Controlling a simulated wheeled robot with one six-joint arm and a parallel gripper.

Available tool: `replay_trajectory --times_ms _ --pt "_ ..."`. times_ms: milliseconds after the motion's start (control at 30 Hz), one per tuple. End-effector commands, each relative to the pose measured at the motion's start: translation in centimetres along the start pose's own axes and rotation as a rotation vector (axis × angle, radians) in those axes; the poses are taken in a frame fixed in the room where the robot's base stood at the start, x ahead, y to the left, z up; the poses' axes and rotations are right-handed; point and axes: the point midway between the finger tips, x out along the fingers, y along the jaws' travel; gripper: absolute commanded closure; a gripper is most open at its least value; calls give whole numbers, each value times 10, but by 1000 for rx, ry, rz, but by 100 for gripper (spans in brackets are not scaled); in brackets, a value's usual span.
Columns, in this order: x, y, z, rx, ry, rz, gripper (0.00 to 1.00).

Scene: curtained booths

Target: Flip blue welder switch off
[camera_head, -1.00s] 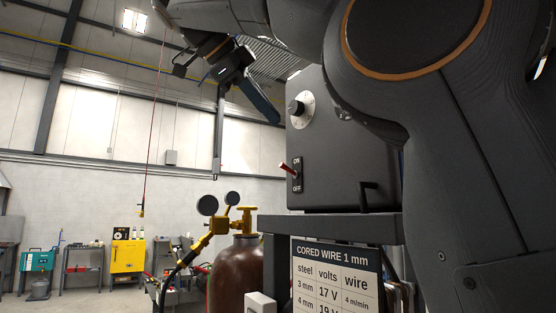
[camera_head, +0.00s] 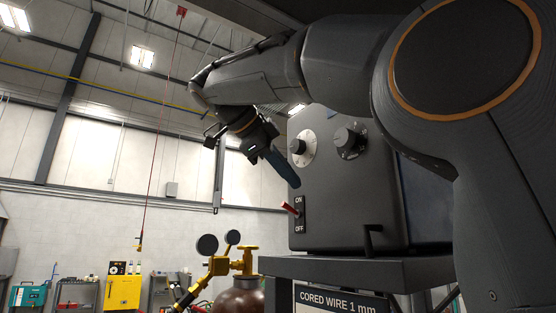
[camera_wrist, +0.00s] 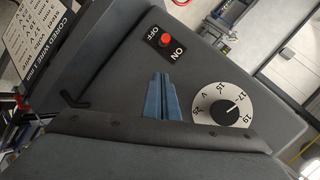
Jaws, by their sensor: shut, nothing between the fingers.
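The welder (camera_head: 345,205) is a dark grey box on a stand at right of centre in the head view; its casing looks grey, not blue. Its red toggle switch (camera_head: 289,208) sits low on the front panel, between ON above and OFF below. The lever sticks out and slants upward. It also shows in the wrist view (camera_wrist: 166,39). My gripper (camera_head: 293,184) has blue fingers, shut and empty, pointing down just above the switch. In the wrist view my gripper (camera_wrist: 161,76) is below the switch plate and apart from the lever.
A white dial (camera_head: 305,148) is close beside my fingers, with a black knob (camera_head: 349,142) to its right. A gas cylinder with brass gauges (camera_head: 222,263) stands left of the welder. A dark handle (camera_head: 372,240) projects at the box's lower edge.

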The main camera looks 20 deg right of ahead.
Motion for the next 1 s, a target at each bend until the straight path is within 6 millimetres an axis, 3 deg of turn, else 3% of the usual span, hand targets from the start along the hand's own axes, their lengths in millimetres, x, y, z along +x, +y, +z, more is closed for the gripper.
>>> replay_trajectory --times_ms 133,433,1000 --pt "26 -1 1 -3 3 1 100" --pt "31 -1 35 -1 -1 0 100" --pt "36 -1 39 1 9 -4 100"
